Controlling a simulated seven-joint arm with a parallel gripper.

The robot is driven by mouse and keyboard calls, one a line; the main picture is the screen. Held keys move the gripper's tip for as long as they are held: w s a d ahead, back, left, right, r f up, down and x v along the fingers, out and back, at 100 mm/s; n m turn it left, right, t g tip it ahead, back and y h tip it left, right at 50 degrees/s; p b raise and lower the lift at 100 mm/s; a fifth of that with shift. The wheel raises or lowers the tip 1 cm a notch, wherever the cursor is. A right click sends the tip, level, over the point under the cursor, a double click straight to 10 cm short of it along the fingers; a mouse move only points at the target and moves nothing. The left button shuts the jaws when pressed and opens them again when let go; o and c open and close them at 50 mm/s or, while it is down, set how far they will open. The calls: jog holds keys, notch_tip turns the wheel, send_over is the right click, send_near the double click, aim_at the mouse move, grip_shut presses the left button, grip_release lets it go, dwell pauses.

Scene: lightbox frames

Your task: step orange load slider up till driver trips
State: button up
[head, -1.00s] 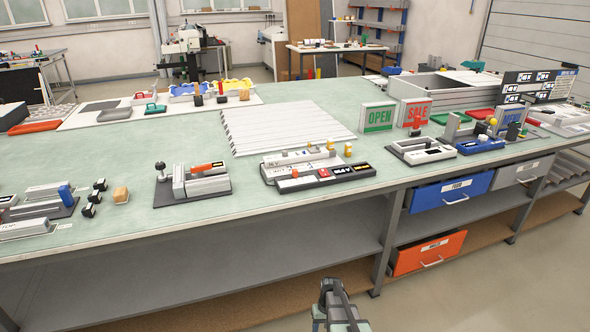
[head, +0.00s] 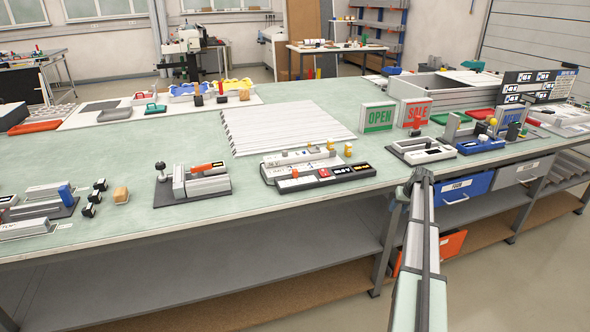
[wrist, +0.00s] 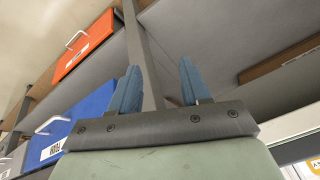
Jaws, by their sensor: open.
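A small orange piece (head: 205,167) sits on a grey block device (head: 200,183) with a dark base, left of centre on the bench; it looks like the orange slider, but its markings are too small to read. A black-knobbed post (head: 161,172) stands at that device's left end. In the wrist view my gripper (wrist: 160,82) shows two blue fingers, spread apart with nothing between them. It is in front of the bench's drawers, away from the device. In the head view my arm stands at the right of centre and I cannot make out the fingers.
The green bench top (head: 110,160) has clear room around the device. A long black-and-grey panel (head: 320,179) lies to its right, small dark blocks (head: 92,203) to its left. A blue drawer (head: 478,186) and an orange drawer (head: 452,245) are under the bench, partly behind my arm.

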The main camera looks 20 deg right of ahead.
aim_at(295, 170)
jog(key=w+d+r, duration=0.2)
jog(key=r, duration=0.4)
jog(key=w+d+r, duration=0.2)
jog(key=d+r, duration=0.1)
jog(key=r, duration=0.4)
jog(key=w+a+r+n, duration=0.1)
jog(key=w+a+r, duration=0.1)
jog(key=a, duration=0.5)
jog(key=w+a+r+n+g, duration=0.1)
jog(key=w+a+r, duration=0.2)
jog(key=w+a, duration=0.2)
jog(key=w+a+r+n+g, duration=0.1)
jog(key=w+a, duration=0.3)
jog(key=a, duration=0.6)
jog(key=shift+w+r, duration=0.15)
jog(key=shift+r, duration=0.65)
jog(key=w+a+r+n+g, duration=0.15)
jog(key=a+r, duration=0.25)
jog(key=a, duration=0.6)
jog(key=w+a+r+g, duration=0.15)
jog(key=a+r, duration=0.25)
jog(key=a, duration=0.7)
jog(key=shift+t, duration=0.3)
jog(key=f, duration=1.3)
jog(key=shift+w+a+f, duration=0.1)
jog(key=shift+w+f, duration=0.2)
jog(key=shift+w, duration=0.05)
jog(key=shift+c, duration=0.4)
grip_shut()
